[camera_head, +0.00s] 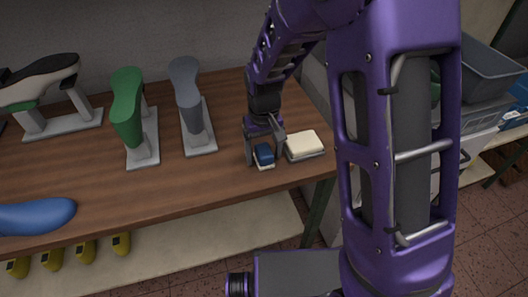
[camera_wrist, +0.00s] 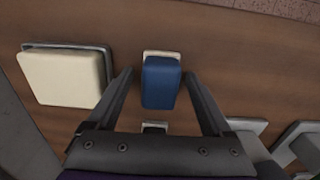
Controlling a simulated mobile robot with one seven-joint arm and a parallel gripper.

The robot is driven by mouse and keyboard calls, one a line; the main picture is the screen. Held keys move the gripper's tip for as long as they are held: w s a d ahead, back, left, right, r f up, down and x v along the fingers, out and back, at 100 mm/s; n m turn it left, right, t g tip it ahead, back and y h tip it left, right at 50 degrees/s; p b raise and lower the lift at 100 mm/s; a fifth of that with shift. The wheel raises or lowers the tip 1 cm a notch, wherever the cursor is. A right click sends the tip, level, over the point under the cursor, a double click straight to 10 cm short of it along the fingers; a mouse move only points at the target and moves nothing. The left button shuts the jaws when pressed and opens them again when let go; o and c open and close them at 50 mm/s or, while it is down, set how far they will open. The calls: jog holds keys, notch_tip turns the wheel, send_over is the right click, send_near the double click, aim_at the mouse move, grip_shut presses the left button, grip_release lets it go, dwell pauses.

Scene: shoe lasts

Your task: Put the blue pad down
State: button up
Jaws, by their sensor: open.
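The blue pad (camera_head: 264,154) sits at the right part of the wooden bench top, on a small pale base. In the wrist view the blue pad (camera_wrist: 161,82) lies between the fingers of my gripper (camera_wrist: 160,85), with a gap on each side. The pale base shows at its far edge. My gripper (camera_head: 264,150) also shows in the head view, low over the bench with a finger on each side of the pad. It is open. The pad's underside and its contact with the base are hidden.
A cream pad on a grey tray (camera_head: 304,146) stands close to the right of my gripper. A grey last on a stand (camera_head: 188,95) and a green last (camera_head: 127,105) are to the left. A blue last (camera_head: 36,217) lies at the front left. Bench in front of the stands is clear.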

aim_at(264, 150)
jog(key=shift+r, duration=0.1)
notch_tip(264, 150, up, 12)
jog(key=p, duration=0.1)
jog(key=shift+p, duration=0.4)
jog(key=shift+r, duration=0.1)
